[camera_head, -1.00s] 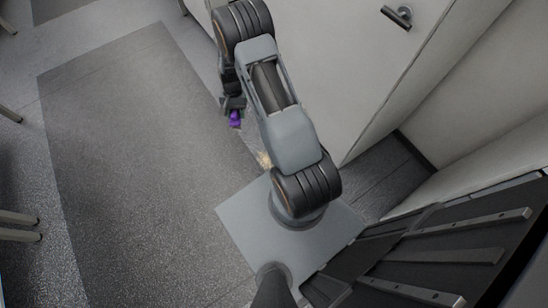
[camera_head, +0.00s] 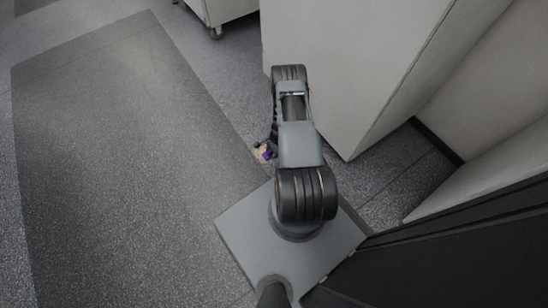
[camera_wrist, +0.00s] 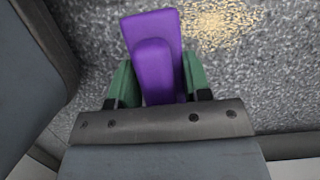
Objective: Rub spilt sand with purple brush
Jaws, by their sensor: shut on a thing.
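My gripper (camera_wrist: 156,88) is shut on the purple brush (camera_wrist: 154,50), with a green finger on each side of it. The brush points away from the gripper, toward the grey speckled floor. The spilt sand (camera_wrist: 215,22) is a tan patch on the floor, just beyond and to the right of the brush in the wrist view. I cannot tell whether the brush touches the floor. The brush's underside is hidden.
A white cabinet (camera_head: 335,70) stands close to the right of my arm. A wheeled white unit (camera_head: 222,10) is at the top. A darker floor mat area (camera_head: 120,150) on the left is clear.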

